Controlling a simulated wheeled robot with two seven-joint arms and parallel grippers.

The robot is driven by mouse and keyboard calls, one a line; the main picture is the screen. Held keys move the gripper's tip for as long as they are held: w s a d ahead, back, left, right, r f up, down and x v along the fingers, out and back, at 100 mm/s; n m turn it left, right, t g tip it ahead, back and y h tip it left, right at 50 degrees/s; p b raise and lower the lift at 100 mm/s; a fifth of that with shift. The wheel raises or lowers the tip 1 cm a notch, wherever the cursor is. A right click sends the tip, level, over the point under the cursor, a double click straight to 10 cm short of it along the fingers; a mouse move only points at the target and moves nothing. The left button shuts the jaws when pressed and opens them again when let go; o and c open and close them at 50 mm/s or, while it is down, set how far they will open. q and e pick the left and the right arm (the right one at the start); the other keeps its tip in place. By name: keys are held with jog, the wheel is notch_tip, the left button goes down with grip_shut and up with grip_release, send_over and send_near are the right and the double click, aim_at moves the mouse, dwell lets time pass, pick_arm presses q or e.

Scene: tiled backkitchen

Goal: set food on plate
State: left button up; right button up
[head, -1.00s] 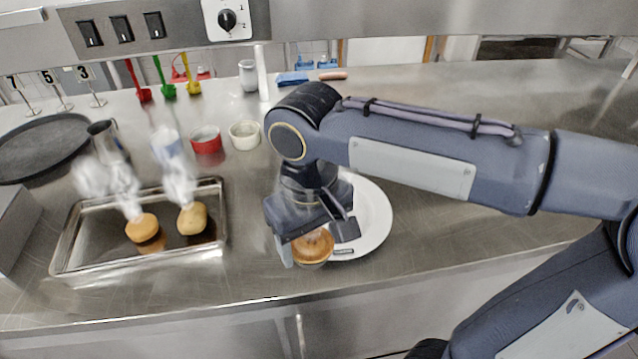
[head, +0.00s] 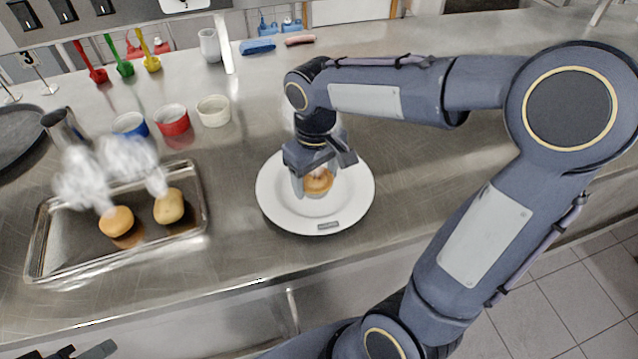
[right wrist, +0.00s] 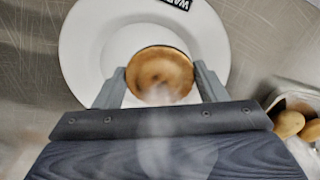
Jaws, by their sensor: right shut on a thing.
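My right gripper (head: 318,185) is shut on a round golden-brown food item (head: 319,181), inside the outline of the white plate (head: 275,207). In the right wrist view the food (right wrist: 160,72) sits between the two fingers over the plate (right wrist: 78,45); whether it touches the plate I cannot tell. A metal tray (head: 62,259) at left holds an orange-brown round food (head: 116,222) and a paler, potato-like one (head: 168,207), both steaming. A dark part of my left gripper (head: 82,352) shows at the bottom left edge, mostly cut off.
Blue (head: 130,124), red (head: 173,120) and cream (head: 213,111) ramekins stand behind the tray, beside a metal jug (head: 64,128). A dark round pan (head: 18,135) lies at far left. A blue cloth-like item (head: 257,46) and a sausage (head: 300,39) lie at the back. The counter right of the plate is clear.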

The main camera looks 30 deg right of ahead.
aim_at(319, 188)
jog(key=shift+w+d+f, duration=0.25)
jog(key=shift+d+f, duration=0.1)
jog(key=shift+f, duration=0.25)
jog(key=shift+w+d+f, duration=0.1)
jog(key=shift+d+f, duration=0.05)
jog(key=shift+f, duration=0.85)
jog(key=shift+w+d+f, duration=0.1)
jog(key=shift+d+f, duration=0.05)
jog(key=shift+f, duration=0.8)
jog(key=shift+f, duration=0.15)
jog(key=o, duration=0.6)
